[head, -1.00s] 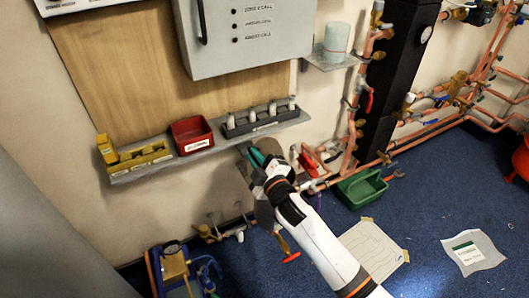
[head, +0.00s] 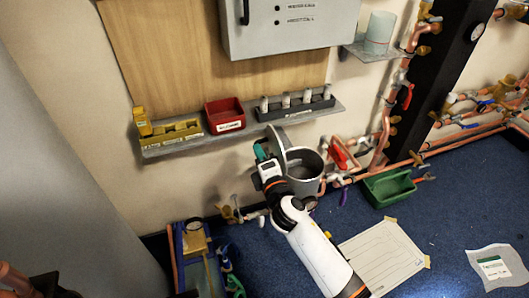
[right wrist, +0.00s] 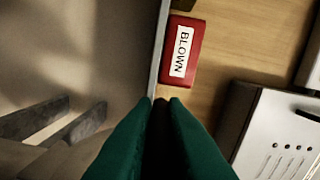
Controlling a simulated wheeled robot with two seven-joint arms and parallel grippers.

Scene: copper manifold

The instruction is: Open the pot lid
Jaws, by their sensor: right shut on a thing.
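The pot (head: 304,172) is a grey open-topped cylinder below the wall shelf in the head view, its dark inside partly showing. The pot lid (head: 278,142) is a grey disc seen nearly edge-on, tilted up at the pot's left rim. My right gripper (head: 262,153), with green fingers, is at the lid's left side and shut on it. In the right wrist view, the green fingers (right wrist: 162,104) are close together, and what lies between them is too dark to make out. I cannot tell whether the lid touches the pot. My left gripper is out of view.
The shelf (head: 190,146) above holds a yellow holder (head: 172,133), a red bin (head: 225,115) and a dark rack (head: 296,107). A green tray (head: 389,187) stands right of the pot. Copper pipes (head: 455,142) line the wall.

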